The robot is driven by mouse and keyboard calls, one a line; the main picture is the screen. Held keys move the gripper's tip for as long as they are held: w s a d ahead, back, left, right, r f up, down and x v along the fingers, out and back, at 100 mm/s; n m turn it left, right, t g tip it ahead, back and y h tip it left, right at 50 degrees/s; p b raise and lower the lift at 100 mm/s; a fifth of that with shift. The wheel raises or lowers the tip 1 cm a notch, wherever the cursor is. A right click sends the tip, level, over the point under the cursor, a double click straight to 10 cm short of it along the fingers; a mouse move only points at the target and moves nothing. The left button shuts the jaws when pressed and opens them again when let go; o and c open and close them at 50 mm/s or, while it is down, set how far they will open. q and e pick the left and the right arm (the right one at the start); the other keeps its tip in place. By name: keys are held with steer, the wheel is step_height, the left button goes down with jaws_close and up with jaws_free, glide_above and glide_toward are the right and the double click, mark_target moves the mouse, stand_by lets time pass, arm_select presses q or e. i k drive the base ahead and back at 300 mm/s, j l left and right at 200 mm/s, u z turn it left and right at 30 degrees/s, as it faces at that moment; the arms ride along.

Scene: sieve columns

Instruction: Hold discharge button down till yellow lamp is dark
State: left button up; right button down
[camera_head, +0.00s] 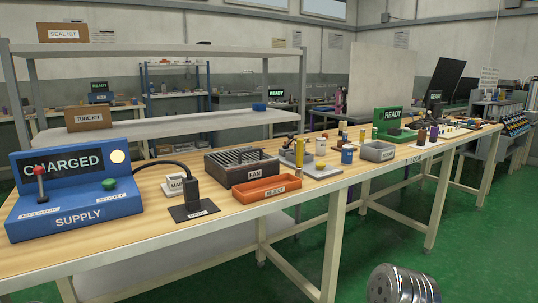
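A blue supply box (72,215) stands at the left end of the wooden bench. Its dark display (62,164) reads CHARGED. A round lamp (118,156) right of the display glows pale yellow. A red knob (40,169) stands on a stalk at the box's left, and a green button (109,184) sits at its right. Small white labels lie in front of both; the left one is too blurred to read surely, so I cannot confirm which control is the discharge button.
A black cable runs to a dark upright plug (192,192) on a plate right of the box. An orange tray (267,190), a fan unit (240,163) and a grey bin (378,151) stand farther right. The wooden top (120,241) before the box is clear.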

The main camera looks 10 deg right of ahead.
mark_target(321, 166)
steer(key=l+u, duration=0.75)
steer(key=u, duration=0.15)
steer(key=l+u, duration=0.45)
steer(key=k+l, duration=0.15)
steer(key=l, duration=0.25)
steer(key=k+l+u, duration=0.15)
steer(key=l, duration=0.25)
steer(key=k+l, duration=0.1)
steer(key=l, duration=0.25)
steer(key=k+l+u, duration=0.15)
steer(key=l, duration=0.2)
steer(key=k+l, duration=0.2)
steer(key=l, duration=0.2)
steer(key=u, duration=0.05)
